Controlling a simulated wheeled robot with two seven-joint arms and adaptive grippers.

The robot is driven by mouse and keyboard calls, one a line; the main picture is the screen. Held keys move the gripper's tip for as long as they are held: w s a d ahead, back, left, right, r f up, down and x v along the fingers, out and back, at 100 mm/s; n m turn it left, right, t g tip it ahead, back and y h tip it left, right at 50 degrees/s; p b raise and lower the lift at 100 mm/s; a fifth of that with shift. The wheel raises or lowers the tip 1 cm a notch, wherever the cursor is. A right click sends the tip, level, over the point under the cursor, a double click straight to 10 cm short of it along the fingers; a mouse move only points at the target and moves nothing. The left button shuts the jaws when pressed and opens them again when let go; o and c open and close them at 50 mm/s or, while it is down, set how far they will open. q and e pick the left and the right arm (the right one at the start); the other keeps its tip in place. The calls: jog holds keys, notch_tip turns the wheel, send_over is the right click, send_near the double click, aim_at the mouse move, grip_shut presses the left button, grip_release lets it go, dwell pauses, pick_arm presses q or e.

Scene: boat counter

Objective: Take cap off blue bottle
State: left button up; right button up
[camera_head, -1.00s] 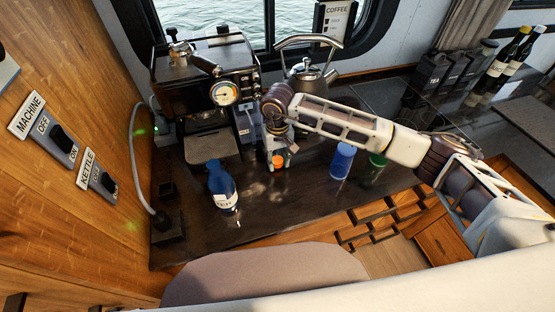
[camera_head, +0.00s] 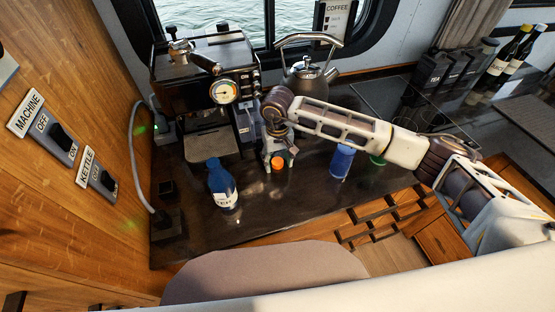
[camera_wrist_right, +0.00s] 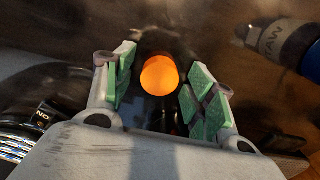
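The blue bottle (camera_head: 222,188) stands on the dark counter, left of my right gripper, with a pale label and a blue top. A bottle with a pale label (camera_wrist_right: 280,42) also shows at the upper right of the right wrist view, partly cut off. My right gripper (camera_head: 279,160) points down, open, with green-padded fingers. An orange round thing (camera_wrist_right: 159,76) sits between the fingertips in the right wrist view, with a gap on each side. It also shows in the head view (camera_head: 278,163); what it sits on is mostly hidden. My left gripper is out of view.
A coffee machine (camera_head: 205,85) stands behind the bottle and a kettle (camera_head: 308,82) behind my right gripper. A blue cup-like thing (camera_head: 342,162) and a green one (camera_head: 378,159) stand to the right under my arm. The counter's front edge is close.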

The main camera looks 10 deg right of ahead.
aim_at(278, 162)
jog(key=shift+r, duration=0.15)
jog(key=shift+r, duration=0.2)
notch_tip(278, 162, up, 12)
jog(key=b, duration=0.1)
jog(key=shift+f, duration=0.2)
dwell(0.5)
dwell(0.7)
